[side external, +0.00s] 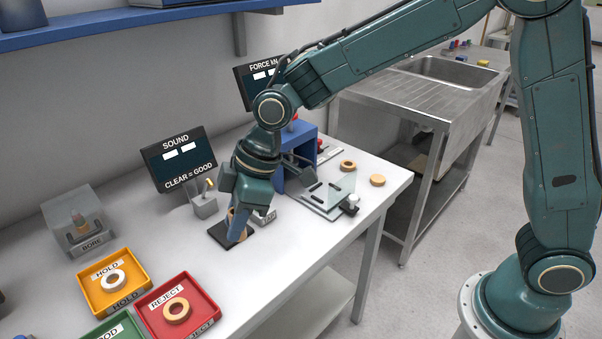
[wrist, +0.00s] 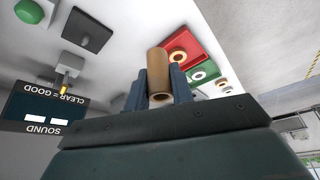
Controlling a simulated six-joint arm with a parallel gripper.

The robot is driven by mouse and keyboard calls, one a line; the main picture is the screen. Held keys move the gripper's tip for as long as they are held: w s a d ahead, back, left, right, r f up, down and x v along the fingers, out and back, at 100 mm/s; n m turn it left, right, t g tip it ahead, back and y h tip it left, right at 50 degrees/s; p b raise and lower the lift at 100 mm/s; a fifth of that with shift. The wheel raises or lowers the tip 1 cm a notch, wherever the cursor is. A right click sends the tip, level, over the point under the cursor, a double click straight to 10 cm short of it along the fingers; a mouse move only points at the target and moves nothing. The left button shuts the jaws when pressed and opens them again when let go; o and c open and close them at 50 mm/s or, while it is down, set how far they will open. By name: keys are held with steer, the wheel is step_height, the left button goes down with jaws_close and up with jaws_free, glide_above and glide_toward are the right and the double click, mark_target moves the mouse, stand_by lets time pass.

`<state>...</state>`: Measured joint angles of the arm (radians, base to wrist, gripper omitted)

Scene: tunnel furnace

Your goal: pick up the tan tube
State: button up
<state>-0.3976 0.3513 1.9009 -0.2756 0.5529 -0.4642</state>
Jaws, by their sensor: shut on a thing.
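The tan tube (wrist: 157,62) is held between the two blue fingers of my gripper (wrist: 163,92) in the wrist view. Its open, hollow end faces the camera. In the side external view my gripper (side external: 238,228) points down at the table, over or beside a dark square pad (side external: 216,235). Only a sliver of the tube (side external: 230,214) shows there beside the fingers. The arm hides the rest. I cannot tell whether the tube touches the pad or hangs above it.
A yellow HOLD tray (side external: 139,293) and a red REJECT tray (side external: 208,297) hold rings at the front left. A SOUND display (side external: 178,158) stands behind. A blue housing (side external: 308,150) and a clear plate fixture (side external: 330,193) stand right of my gripper, near loose tan rings (side external: 377,180).

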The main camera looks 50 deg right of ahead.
step_height(320, 180, up, 7)
steer(key=shift+f, duration=0.15)
